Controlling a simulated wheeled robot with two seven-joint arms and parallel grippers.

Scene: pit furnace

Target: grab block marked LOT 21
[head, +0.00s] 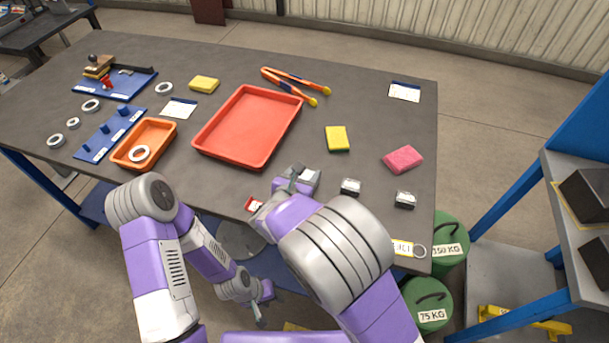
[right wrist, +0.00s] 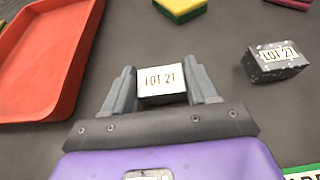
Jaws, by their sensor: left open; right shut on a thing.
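My right gripper (head: 297,174) is over the front part of the table. In the right wrist view its fingers (right wrist: 162,88) are shut on a dark block (right wrist: 160,81) whose white label appears to read LOT 21. The held block is mostly hidden in the head view. A second dark block (right wrist: 276,60) lies to its right, with a similar label whose last digit I cannot tell. In the head view two dark blocks (head: 350,187) (head: 405,199) stand right of the gripper. My left gripper (head: 262,304) is open and empty, low in front of the table edge.
A red tray (head: 205,122) lies left of my right gripper. A yellow sponge (head: 337,139) and a pink sponge (head: 403,159) lie behind the blocks. Green weights (head: 448,246) stand beside the table.

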